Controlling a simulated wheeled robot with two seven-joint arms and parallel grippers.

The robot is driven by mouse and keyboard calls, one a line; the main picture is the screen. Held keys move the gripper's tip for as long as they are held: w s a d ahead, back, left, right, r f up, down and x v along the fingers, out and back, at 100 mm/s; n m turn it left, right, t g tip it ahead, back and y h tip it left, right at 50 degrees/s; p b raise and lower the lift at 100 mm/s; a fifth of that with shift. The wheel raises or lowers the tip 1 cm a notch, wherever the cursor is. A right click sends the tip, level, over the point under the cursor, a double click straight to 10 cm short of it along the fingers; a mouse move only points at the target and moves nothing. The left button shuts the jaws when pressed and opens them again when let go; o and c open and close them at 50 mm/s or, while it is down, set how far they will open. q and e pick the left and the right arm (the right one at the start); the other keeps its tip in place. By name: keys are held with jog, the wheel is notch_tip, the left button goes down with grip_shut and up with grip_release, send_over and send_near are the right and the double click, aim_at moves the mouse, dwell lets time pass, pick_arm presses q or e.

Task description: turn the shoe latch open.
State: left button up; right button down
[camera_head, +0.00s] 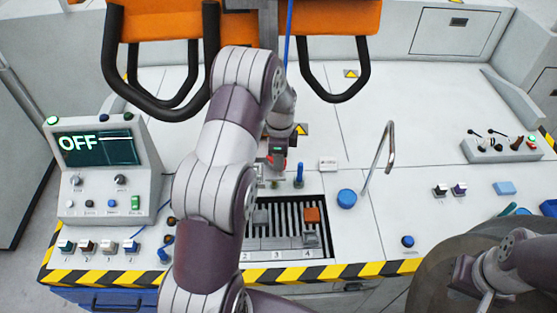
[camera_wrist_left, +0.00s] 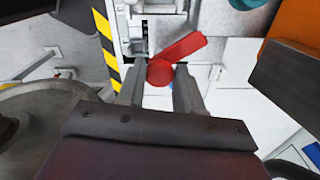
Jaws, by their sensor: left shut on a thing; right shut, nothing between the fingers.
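The shoe latch (camera_wrist_left: 183,46) is a red lever with a round red hub, seen in the left wrist view. A small bit of red, apparently the latch, shows in the head view (camera_head: 279,163) below my left wrist. My left gripper (camera_wrist_left: 160,77) has one finger on each side of the round hub and is shut on it. The lever arm sticks out beyond the fingertips, up and to the right in that view. In the head view my left arm hides most of the latch's mount. My right gripper (camera_head: 486,292) is at the lower right, shut and empty, away from the latch.
A console reading OFF (camera_head: 100,150) stands at left. A bent metal rod (camera_head: 380,160) rises at right. Orange panels with black handles (camera_head: 345,90) hang at the back.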

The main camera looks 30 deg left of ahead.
pick_arm(q)
jog(key=m+b, duration=0.1)
jog(key=m, duration=0.2)
jog(key=shift+d+f, duration=0.1)
jog(key=shift+f, duration=0.1)
jog(key=shift+m+b, duration=0.5)
jog(key=shift+m, duration=1.4)
jog(key=shift+d, duration=0.1)
jog(key=o, duration=1)
jog(key=shift+o, duration=0.2)
jog(key=shift+d+r, duration=0.1)
jog(key=shift+d, duration=0.05)
jog(key=shift+w, duration=0.1)
